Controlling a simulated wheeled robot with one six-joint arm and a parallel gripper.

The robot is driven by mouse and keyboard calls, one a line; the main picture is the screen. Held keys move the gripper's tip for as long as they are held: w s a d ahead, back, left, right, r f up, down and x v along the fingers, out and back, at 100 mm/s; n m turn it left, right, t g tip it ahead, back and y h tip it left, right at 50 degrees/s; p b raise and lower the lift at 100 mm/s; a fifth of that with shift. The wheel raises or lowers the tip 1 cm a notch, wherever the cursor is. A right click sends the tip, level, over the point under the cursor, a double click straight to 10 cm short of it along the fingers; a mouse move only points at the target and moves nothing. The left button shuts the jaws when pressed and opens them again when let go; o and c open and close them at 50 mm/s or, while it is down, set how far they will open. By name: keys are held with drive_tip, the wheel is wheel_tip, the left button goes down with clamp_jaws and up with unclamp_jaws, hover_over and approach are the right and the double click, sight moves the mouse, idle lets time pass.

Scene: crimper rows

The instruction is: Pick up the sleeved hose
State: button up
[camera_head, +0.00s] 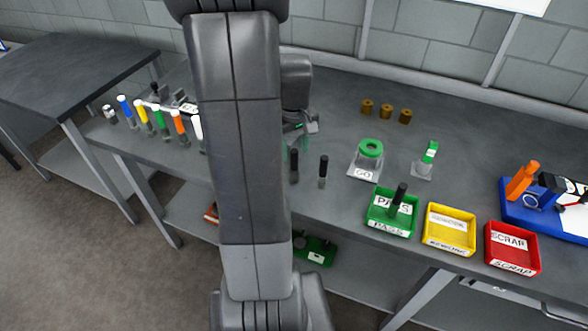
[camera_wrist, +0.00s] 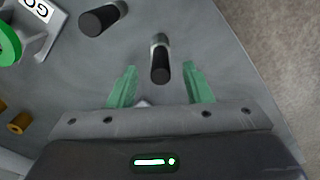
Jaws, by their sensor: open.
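Two short black hoses stand upright on the grey bench, the left one (camera_head: 294,167) and the right one (camera_head: 323,171); each seems to have a grey sleeve at one end. My gripper (camera_head: 294,143) is just behind the left hose, partly hidden by my arm. In the wrist view its green fingers are open, and the left hose (camera_wrist: 160,66) shows in line with the gap between them, apart from both. The right hose (camera_wrist: 101,19) lies outside the fingers at upper left.
A GO gauge (camera_head: 366,160) with a green ring stands right of the hoses, with brass rings (camera_head: 386,110) behind. Yellow (camera_head: 450,247) and red SCRAP (camera_head: 513,266) trays line the front edge. Several coloured-cap tubes (camera_head: 145,118) stand at left. Bench between hoses and brass rings is clear.

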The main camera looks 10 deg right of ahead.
sight(294, 166)
wheel_tip(294, 166, down, 4)
drive_tip(key=shift+f+p, duration=0.1)
drive_tip(key=shift+p, duration=0.2)
clamp_jaws()
